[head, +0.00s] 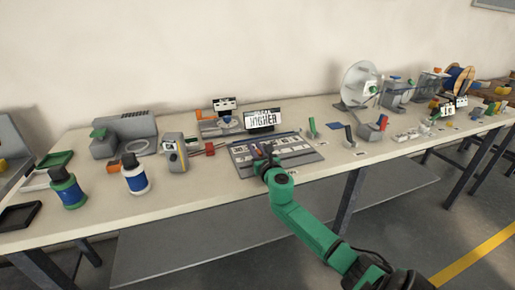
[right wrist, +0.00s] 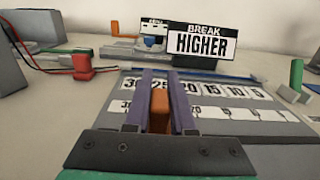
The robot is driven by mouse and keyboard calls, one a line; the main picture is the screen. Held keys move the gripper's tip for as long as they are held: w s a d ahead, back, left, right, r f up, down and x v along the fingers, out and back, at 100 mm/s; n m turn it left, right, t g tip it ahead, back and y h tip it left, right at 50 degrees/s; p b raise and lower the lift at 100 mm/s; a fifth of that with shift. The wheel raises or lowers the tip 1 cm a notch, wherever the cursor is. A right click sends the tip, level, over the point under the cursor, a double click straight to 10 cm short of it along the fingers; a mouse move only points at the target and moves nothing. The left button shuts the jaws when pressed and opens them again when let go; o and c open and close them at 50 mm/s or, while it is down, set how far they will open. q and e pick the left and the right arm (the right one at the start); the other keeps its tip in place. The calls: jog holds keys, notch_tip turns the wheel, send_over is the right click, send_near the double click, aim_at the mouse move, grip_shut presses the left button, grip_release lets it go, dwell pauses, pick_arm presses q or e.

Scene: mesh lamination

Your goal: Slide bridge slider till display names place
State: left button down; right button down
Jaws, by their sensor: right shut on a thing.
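The display (head: 263,119) stands at the back of the bridge board (head: 310,157). In the right wrist view the display (right wrist: 203,42) reads "BREAK HIGHER". The board (right wrist: 275,128) carries a number scale with 30, 25, 20, 15, 10 and 5. The orange slider (right wrist: 159,112) stands near the 25 at the left part of the scale. My right gripper (right wrist: 158,105) is shut on the slider, with a purple finger at each side of it. In the head view my right gripper (head: 264,158) is over the board's left half and hides the slider. My left gripper is not in view.
A red clip (right wrist: 82,66) with wires lies left of the board. A grey meter (head: 174,153) and bottles (head: 136,175) stand further left. A green-handled piece (head: 312,127) stands close behind the board's right side. The board's right half is clear.

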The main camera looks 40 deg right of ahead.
jog(key=a, duration=0.1)
jog(key=w+a, duration=0.1)
jog(key=a, duration=0.1)
jog(key=a+p, duration=0.1)
jog(key=shift+w+a, duration=0.2)
jog(key=shift+w, duration=0.05)
jog(key=shift+f, duration=0.1)
jog(key=c, duration=1.1)
grip_release()
jog(key=o, duration=0.3)
jog(key=shift+a, duration=0.15)
jog(key=shift+o, duration=0.2)
